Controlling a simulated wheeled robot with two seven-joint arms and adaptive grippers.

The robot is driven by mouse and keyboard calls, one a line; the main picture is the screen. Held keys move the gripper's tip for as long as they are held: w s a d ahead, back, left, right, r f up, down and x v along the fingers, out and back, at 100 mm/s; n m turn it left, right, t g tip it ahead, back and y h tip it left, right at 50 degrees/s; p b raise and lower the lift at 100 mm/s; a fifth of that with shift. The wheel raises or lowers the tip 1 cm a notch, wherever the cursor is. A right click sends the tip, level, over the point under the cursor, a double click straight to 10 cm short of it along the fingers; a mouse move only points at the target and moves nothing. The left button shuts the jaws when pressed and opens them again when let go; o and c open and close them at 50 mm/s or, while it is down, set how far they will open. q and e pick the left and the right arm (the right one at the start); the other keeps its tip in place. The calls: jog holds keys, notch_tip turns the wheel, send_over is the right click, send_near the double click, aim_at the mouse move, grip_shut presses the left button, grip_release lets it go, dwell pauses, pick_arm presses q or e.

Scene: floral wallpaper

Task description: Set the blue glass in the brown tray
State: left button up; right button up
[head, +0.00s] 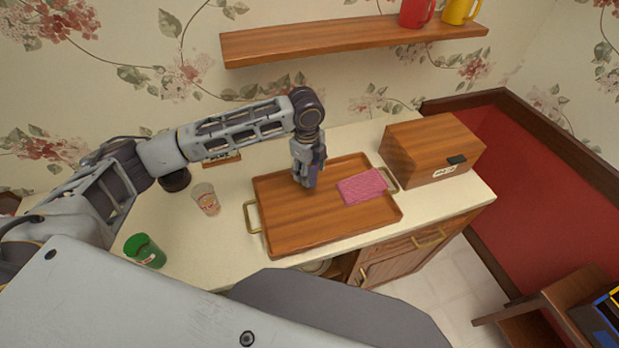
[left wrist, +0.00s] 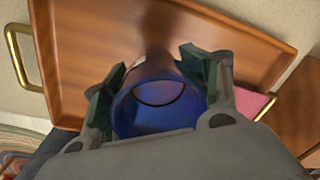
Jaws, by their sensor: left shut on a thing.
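The brown tray (head: 290,225) lies on the cream counter, with a brass handle at each end. My left gripper (head: 308,180) is over the tray's back middle part, pointing down. In the left wrist view, the left gripper (left wrist: 158,95) is shut on the blue glass (left wrist: 158,108), with a finger on each side of it. In the head view the glass is mostly hidden by the gripper. The tray's bare wood (left wrist: 90,60) shows beyond the glass. I cannot tell whether the glass's base touches the tray. My right gripper is not in view.
A folded pink cloth (head: 362,186) lies in the tray's right part. A clear glass (head: 206,199) and a green glass (head: 145,251) stand left of the tray. A wooden box (head: 430,148) stands to the right. A shelf (head: 340,38) with red and yellow mugs hangs above.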

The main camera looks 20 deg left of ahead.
aim_at(310, 179)
pick_arm(q)
jog(key=shift+f, duration=2.05)
jog(key=o, duration=1.6)
jog(key=shift+f, duration=0.1)
jog(key=shift+o, duration=0.2)
notch_tip(310, 179, up, 12)
jog(key=shift+s+a+b, duration=0.15)
jog(key=shift+s+b, duration=0.2)
jog(key=shift+s, duration=0.05)
